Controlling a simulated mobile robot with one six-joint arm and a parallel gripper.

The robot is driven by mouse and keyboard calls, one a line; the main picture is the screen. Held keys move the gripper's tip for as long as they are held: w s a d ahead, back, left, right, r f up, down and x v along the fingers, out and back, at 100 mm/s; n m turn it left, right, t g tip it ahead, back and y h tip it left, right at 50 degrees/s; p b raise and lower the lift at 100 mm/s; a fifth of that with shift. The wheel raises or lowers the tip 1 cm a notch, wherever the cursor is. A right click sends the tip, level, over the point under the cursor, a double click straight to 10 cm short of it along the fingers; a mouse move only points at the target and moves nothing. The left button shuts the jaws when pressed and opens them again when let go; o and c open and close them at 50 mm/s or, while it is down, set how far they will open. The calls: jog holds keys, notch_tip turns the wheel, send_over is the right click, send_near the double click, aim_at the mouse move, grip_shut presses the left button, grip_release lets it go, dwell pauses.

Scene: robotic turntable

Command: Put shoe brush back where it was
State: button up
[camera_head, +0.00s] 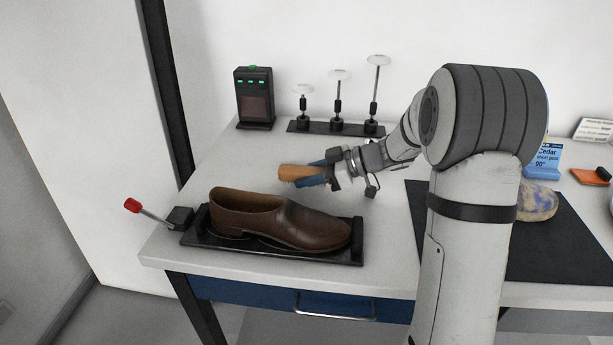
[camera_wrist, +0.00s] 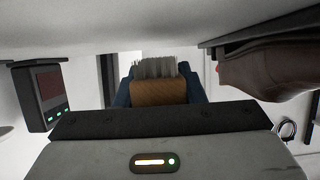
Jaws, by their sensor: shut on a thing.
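The shoe brush (camera_head: 298,172) has an orange-brown wooden body. In the wrist view the brush (camera_wrist: 158,92) shows grey bristles at its far end. My gripper (camera_head: 322,174) has blue fingers and is shut on the brush. It holds the brush in the air above the table, behind the toe of the brown shoe. The brown shoe (camera_head: 275,217) rests on a black tray (camera_head: 300,249) with its toe to the right. In the wrist view part of the shoe (camera_wrist: 268,66) shows at the upper right. The underside of the brush is hidden in the head view.
A red-knobbed lever (camera_head: 133,206) sticks out left of the tray. A black device (camera_head: 255,100) and a rack (camera_head: 335,128) of white-topped posts stand at the back. A dark mat (camera_head: 560,255) with a mottled sponge-like object (camera_head: 537,202) lies right, beside a blue box (camera_head: 543,162) and an orange item (camera_head: 588,177).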

jog(key=shift+f+b, duration=0.35)
jog(key=shift+b, duration=0.25)
jog(key=o, duration=1.1)
jog(key=shift+s, duration=0.1)
jog(key=shift+c, duration=0.2)
jog(key=r+p, duration=0.1)
jog(key=p, duration=0.1)
jog(key=shift+r+p, duration=0.2)
jog(key=shift+p, duration=0.2)
jog(key=v, duration=1.2)
jog(key=shift+b, duration=0.45)
